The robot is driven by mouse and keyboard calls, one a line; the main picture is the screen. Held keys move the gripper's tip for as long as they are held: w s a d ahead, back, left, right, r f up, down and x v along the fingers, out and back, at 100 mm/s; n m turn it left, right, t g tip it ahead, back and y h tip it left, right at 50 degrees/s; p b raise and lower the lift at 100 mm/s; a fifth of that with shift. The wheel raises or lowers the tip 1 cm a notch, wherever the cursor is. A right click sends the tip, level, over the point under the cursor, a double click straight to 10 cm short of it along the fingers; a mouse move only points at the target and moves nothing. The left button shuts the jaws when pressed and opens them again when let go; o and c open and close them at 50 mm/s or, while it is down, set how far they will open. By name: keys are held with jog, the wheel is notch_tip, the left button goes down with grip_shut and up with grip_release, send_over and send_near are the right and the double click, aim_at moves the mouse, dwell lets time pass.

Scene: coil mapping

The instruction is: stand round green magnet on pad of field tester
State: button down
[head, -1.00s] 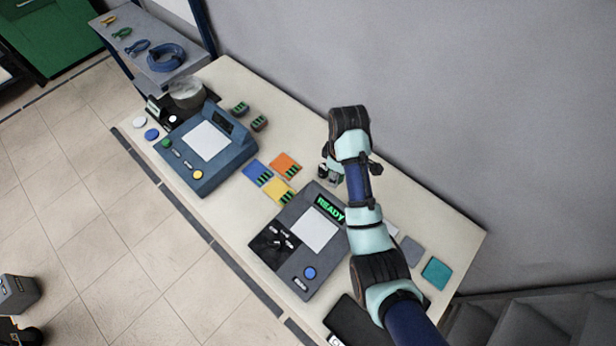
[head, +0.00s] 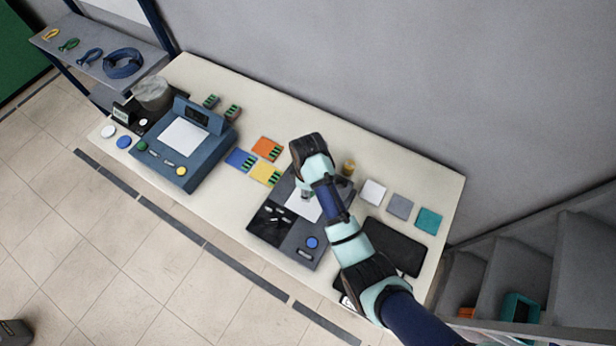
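A dark grey device (head: 330,243) with a white pad (head: 300,207) stands mid-table; a blue device (head: 205,160) with its own white pad (head: 185,138) stands at the left. I cannot read which one is the field tester. My gripper (head: 306,193) points down over the dark device's pad, near its upper part. The arm hides that device's display and most of the fingers. A small grey-green patch shows at the fingertips, too small to tell whether it is a held magnet. I make out no round green magnet lying on the table.
Blue, orange (head: 266,148) and yellow cards lie left of my arm. A small brass-coloured cylinder (head: 348,167) stands right of the wrist. White, grey and teal (head: 428,220) squares and a black slab (head: 393,247) lie at the right. A glass-like jar (head: 153,93) stands behind the blue device.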

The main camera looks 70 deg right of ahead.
jog(key=shift+f+b, duration=0.5)
jog(key=shift+f, duration=2.95)
jog(key=shift+f, duration=0.15)
jog(key=c, duration=0.6)
grip_release()
notch_tip(320, 180, up, 12)
jog(key=shift+r+p, duration=0.2)
jog(key=shift+p, duration=0.8)
